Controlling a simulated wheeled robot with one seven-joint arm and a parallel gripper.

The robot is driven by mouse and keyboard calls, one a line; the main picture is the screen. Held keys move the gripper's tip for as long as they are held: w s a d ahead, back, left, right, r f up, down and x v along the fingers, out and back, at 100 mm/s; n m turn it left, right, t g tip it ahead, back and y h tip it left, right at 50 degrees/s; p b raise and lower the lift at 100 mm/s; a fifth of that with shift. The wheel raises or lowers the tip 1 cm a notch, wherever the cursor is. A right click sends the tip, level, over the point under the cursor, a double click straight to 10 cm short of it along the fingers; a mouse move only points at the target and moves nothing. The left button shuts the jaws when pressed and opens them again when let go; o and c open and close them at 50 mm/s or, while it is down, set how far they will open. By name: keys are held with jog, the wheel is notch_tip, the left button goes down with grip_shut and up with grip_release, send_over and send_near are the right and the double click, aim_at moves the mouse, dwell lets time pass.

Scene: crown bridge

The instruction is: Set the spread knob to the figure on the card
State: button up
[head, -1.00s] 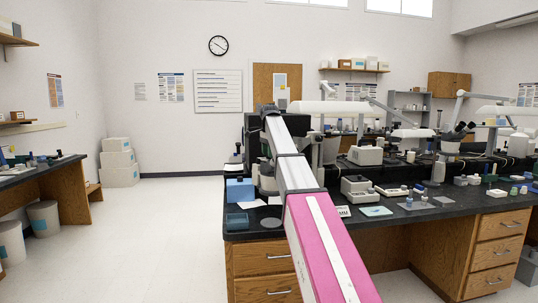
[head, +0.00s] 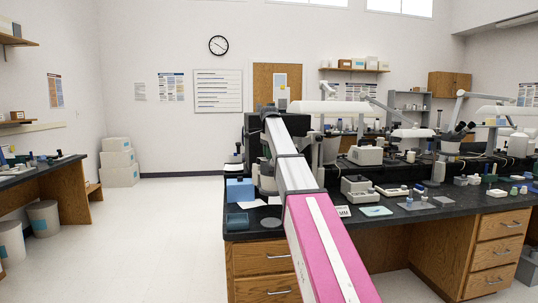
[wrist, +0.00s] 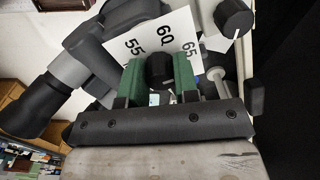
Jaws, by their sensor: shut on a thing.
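In the wrist view my gripper (wrist: 159,72) has its two green fingers on either side of a black round knob (wrist: 160,70), shut on it. Behind the knob is a white dial plate (wrist: 172,32) with the figures 55, 60 and 65; 60 stands just above the knob. I cannot make out the held knob's pointer. In the head view my arm hides the gripper and this knob. A small white card (head: 343,211) stands at the bench's front edge, right of my arm; I read "MM" on it, but no figure.
A second black knob (wrist: 233,18) with a white line is close by at the upper right in the wrist view. Dark microscope eyepieces (wrist: 50,88) are at the left. The black bench (head: 410,219) carries several instruments and small parts. The floor (head: 150,240) at left is clear.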

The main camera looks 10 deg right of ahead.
jog(key=m, duration=0.6)
jog(key=shift+m, duration=0.3)
jog(key=m, duration=0.5)
jog(key=shift+m, duration=0.3)
jog(key=o, duration=0.9)
jog(key=shift+w, duration=0.1)
